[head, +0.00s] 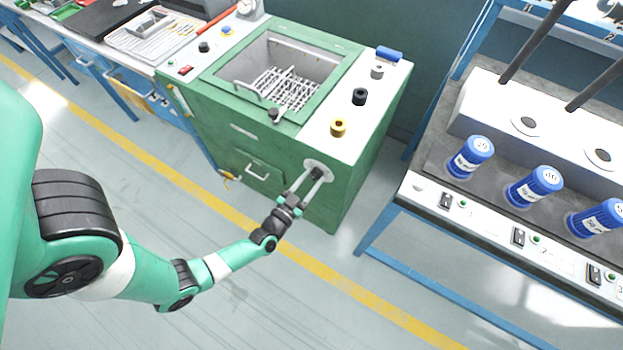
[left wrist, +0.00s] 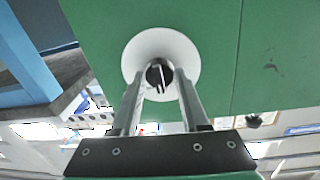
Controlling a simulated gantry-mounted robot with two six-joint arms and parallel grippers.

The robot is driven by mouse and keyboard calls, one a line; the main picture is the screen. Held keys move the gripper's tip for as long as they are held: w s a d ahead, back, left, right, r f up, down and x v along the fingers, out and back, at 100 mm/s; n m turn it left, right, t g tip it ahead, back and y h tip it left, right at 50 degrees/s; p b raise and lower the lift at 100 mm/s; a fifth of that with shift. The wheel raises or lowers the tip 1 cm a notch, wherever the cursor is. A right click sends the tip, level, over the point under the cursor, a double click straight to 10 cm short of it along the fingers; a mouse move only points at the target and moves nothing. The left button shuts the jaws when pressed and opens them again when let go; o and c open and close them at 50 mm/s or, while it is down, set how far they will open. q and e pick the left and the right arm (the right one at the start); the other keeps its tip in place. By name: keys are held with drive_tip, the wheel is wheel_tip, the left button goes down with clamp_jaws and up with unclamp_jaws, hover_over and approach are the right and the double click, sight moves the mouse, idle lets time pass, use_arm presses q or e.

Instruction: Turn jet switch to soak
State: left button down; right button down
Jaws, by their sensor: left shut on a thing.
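The jet switch (left wrist: 160,72) is a dark round knob with a pale pointer line on a white round plate (left wrist: 160,48). It sits on the front of the green cabinet (left wrist: 215,30). In the head view the white plate (head: 318,166) is at the cabinet's upper right front, and the gripper partly covers the knob. My left gripper (head: 309,178) reaches up to it. In the left wrist view its two fingers (left wrist: 160,80) are on either side of the knob and shut on it. Any labels around the dial cannot be read. My right gripper is not in view.
The cabinet's top has an open basin with a wire basket (head: 285,88), with black and yellow knobs (head: 338,128) beside it. A drawer handle (head: 257,172) is left of the switch. A blue-framed bench with blue-capped bottles (head: 470,157) stands right. The floor in front is clear.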

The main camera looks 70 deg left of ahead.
use_arm(q)
drive_tip(key=n+b, duration=0.1)
drive_tip(key=n, duration=0.3)
drive_tip(key=shift+f+n+b, duration=0.15)
drive_tip(key=shift+n+b, duration=0.15)
drive_tip(key=shift+b, duration=0.05)
drive_tip(key=n+b, duration=0.1)
drive_tip(key=n, duration=0.3)
drive_tip(key=shift+y, duration=0.3)
drive_tip(key=shift+n, duration=0.4)
drive_tip(key=shift+c, duration=2)
unclamp_jaws()
